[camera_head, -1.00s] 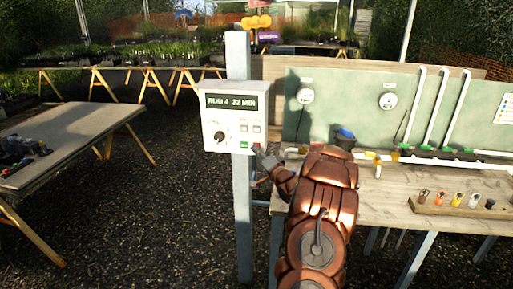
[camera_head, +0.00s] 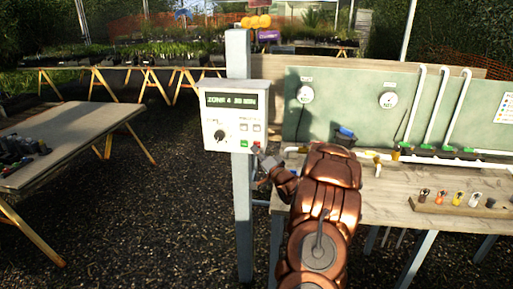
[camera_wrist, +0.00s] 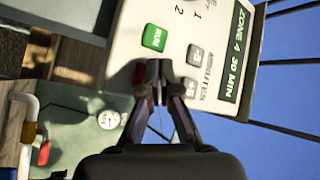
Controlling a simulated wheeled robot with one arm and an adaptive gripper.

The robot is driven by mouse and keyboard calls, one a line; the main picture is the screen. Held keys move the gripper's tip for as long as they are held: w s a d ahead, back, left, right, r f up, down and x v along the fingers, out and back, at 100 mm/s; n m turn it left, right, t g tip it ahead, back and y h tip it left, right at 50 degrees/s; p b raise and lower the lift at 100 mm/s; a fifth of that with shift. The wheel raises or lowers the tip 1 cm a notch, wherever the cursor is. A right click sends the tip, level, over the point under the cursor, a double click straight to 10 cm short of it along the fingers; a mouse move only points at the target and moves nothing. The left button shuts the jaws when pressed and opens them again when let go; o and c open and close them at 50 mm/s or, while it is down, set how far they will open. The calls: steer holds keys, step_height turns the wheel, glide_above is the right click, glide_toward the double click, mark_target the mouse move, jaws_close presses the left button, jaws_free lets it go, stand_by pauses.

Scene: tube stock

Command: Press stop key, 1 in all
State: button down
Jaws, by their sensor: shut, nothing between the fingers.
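The white control box (camera_head: 232,112) stands on a grey post, and its display (camera_head: 231,100) reads ZONE 4 30 MIN. In the wrist view the display (camera_wrist: 235,55) and the green RUN key (camera_wrist: 154,37) are clear. A red sliver of the stop key (camera_wrist: 140,71) shows beside my fingertips, which hide most of it. My gripper (camera_wrist: 158,68) is shut and empty, its tips right at the lower part of the panel. I cannot tell whether they touch the key. In the head view my gripper (camera_head: 262,157) is at the box's lower right corner.
A workbench (camera_head: 390,200) with a green backboard (camera_head: 345,100), gauges and white pipes stands to the right. A wooden table (camera_head: 70,135) is at the left. Dark gravel (camera_head: 150,220) lies open between them.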

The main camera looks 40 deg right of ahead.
stand_by(0.3)
steer(key=s+a+b, duration=0.1)
steer(key=a, duration=0.1)
steer(key=s+a+b, duration=0.1)
steer(key=s+a, duration=0.1)
steer(key=shift+a, duration=0.1)
stand_by(0.5)
stand_by(0.6)
